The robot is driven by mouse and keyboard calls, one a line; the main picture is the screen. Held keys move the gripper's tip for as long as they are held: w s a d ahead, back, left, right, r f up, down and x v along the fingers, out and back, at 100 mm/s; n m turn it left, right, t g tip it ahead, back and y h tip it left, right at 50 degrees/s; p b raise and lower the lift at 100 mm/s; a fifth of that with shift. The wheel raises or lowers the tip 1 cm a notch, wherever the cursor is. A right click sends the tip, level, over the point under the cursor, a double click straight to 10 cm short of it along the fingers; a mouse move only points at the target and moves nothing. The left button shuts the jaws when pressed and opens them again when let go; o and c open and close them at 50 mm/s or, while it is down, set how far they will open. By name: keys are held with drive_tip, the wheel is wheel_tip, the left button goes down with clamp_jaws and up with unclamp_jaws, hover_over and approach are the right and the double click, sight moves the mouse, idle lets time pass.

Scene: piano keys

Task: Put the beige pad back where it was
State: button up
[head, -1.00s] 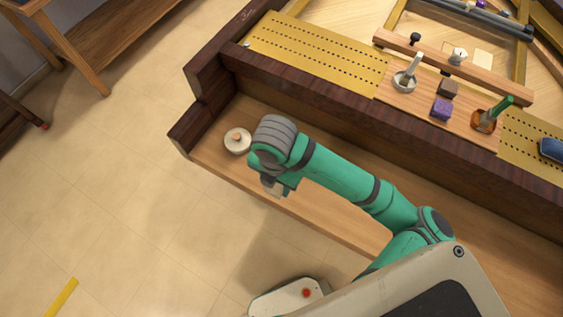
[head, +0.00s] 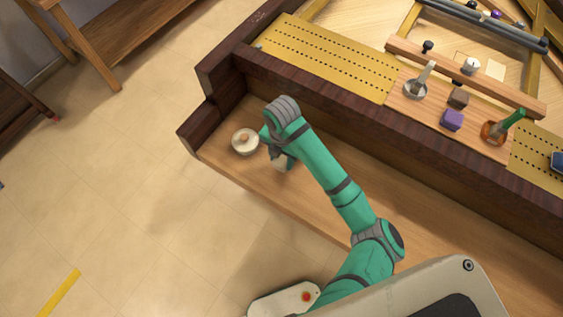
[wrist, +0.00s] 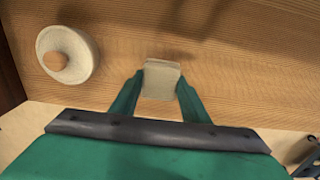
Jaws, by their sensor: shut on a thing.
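The beige pad (wrist: 160,84) is a small pale block between the two green fingers of my gripper (wrist: 160,78) in the wrist view. The fingers are shut on its sides. The gripper also shows in the head view (head: 281,164), low over the wooden keybed ledge (head: 228,171), just right of a round cream dish. In that view the pad is mostly hidden by the wrist. I cannot tell whether the pad touches the wood.
The cream dish (head: 245,142) with a brown knob stands on the ledge near its left end; it also shows in the wrist view (wrist: 67,54). A dark wood rail (head: 330,105) rises behind. A purple cube (head: 452,119) and a dark cube (head: 458,97) lie beyond it.

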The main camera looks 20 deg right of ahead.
sight(281, 160)
drive_tip(key=shift+w+f, duration=0.1)
drive_tip(key=shift+f, duration=1.45)
drive_tip(key=shift+f, duration=0.1)
drive_tip(key=o, duration=1)
